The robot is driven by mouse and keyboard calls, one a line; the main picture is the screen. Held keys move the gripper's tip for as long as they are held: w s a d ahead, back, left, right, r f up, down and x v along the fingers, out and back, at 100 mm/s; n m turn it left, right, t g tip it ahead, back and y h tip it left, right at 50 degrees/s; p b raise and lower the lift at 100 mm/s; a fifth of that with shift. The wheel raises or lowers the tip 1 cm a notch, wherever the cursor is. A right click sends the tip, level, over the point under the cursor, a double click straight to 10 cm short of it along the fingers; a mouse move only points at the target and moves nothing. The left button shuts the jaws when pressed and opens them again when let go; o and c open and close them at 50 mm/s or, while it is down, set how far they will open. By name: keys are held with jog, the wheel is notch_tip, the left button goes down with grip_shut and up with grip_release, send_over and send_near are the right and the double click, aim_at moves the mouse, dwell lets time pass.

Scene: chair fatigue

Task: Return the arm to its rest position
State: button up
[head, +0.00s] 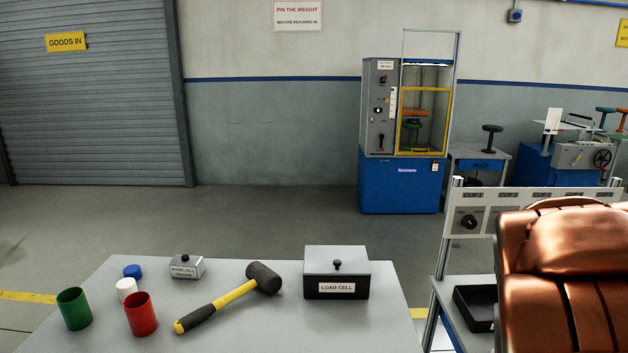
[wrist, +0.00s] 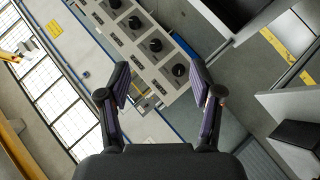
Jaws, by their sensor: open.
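My gripper (wrist: 158,100) shows in the wrist view with its two fingers spread wide apart and nothing between them. Beyond the fingers is a panel with a row of black knobs (wrist: 155,45), apart from the fingertips. In the head view, a large copper-coloured part of my arm fills the lower right corner. My gripper itself does not show in the head view.
A grey table (head: 240,325) holds a rubber mallet (head: 232,296), a load cell box (head: 337,278), a small labelled box (head: 186,267) and green (head: 74,309) and red (head: 141,314) cups. A knob panel (head: 530,208) and black tray (head: 474,308) stand beside my arm. Open floor lies behind.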

jog(key=s+a+f+m+g+y+p, duration=0.1)
jog(key=s+a+g+y+p, duration=0.3)
jog(key=s+a, duration=1)
jog(key=s+a+f+m+g+y+p, duration=0.2)
jog(key=s+a+g+y+p, duration=0.2)
jog(key=s+a, duration=1.1)
jog(key=s+g+p, duration=0.1)
jog(key=g+p, duration=0.1)
jog(key=p, duration=0.1)
jog(key=shift+s+a+f+y, duration=0.15)
jog(key=shift+s+f+y, duration=0.05)
jog(key=shift+s+y, duration=0.15)
jog(key=shift+s, duration=0.1)
jog(key=shift+c, duration=0.3)
